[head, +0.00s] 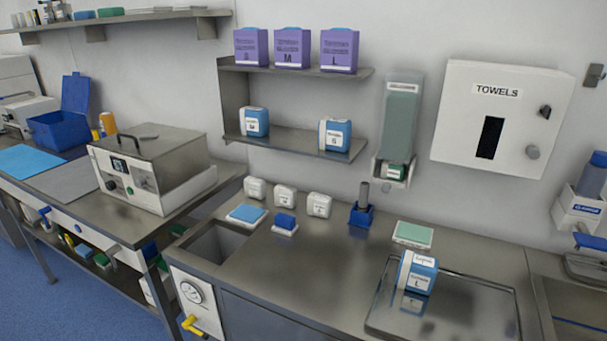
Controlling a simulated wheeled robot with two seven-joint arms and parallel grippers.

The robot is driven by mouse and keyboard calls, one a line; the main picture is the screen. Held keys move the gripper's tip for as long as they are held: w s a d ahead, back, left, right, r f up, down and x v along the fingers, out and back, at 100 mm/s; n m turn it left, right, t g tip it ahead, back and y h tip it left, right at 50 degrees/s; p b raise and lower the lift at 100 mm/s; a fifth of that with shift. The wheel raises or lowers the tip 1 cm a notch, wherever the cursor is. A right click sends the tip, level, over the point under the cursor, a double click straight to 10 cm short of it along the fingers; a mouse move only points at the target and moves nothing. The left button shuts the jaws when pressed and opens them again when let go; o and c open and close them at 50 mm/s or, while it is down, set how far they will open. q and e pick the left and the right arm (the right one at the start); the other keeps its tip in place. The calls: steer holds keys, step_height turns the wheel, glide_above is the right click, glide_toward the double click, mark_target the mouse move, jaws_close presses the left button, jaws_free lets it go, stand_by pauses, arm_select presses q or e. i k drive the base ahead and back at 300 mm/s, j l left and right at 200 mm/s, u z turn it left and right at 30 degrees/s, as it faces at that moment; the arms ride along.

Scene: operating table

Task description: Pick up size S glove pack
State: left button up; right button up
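A blue-and-white pack (335,135) with a label that looks like S stands upright at the right of the lower wall shelf. A similar pack (254,122), its letter hard to read, stands at that shelf's left. Another blue-and-white pack (417,272), marked L, stands on the steel tray at the right. A purple box (251,47) that seems marked S stands on the upper shelf, beside a purple box (292,47) marked M and a purple box (339,50) marked L. Neither of my grippers is in view.
The steel tray (475,306) lies on the counter, with a green-topped pad (413,235) behind it. Several small white packs (285,196), a blue sponge (285,223) and a dispenser (402,118) are nearby. The counter's middle front (310,270) is clear.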

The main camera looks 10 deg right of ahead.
mark_target(317, 205)
steer(key=i+j, duration=0.6)
steer(key=j, duration=0.2)
steer(key=i+j, duration=0.3)
steer(key=j, duration=0.15)
steer(key=i+j+z, duration=0.1)
steer(key=i+j, duration=0.2)
steer(key=j, duration=0.1)
